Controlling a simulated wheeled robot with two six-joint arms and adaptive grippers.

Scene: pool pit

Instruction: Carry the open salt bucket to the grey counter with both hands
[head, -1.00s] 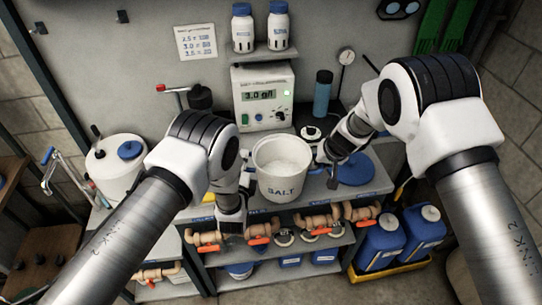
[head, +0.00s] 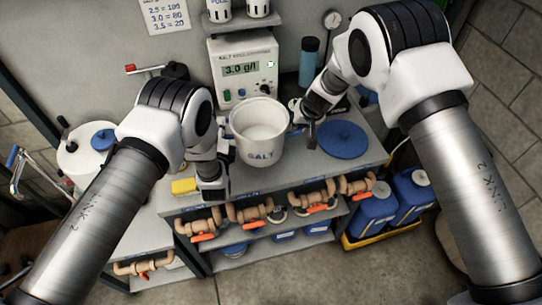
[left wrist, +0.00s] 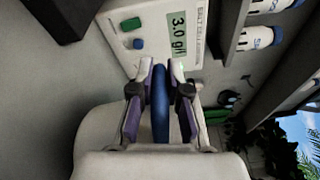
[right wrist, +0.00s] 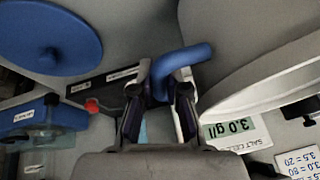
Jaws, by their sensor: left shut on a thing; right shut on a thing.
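The open white salt bucket (head: 258,143) is upright over the grey counter (head: 293,172), in front of the 3.0 g/l meter. White salt shows inside it. I cannot tell whether its base touches the counter. My left gripper (head: 229,150) is at the bucket's left side, and the left wrist view shows its fingers shut on a blue handle (left wrist: 160,103). My right gripper (head: 296,112) is at the right side, and the right wrist view shows it shut on the other blue handle (right wrist: 182,62). The bucket wall (right wrist: 270,85) shows beside it.
The salt meter (head: 242,72) stands behind the bucket, with a blue bottle (head: 309,60) to its right. A round blue lid (head: 342,139) lies on the counter at right, and a yellow sponge (head: 184,186) at left. Pipes with orange valves (head: 250,213) run below the front edge.

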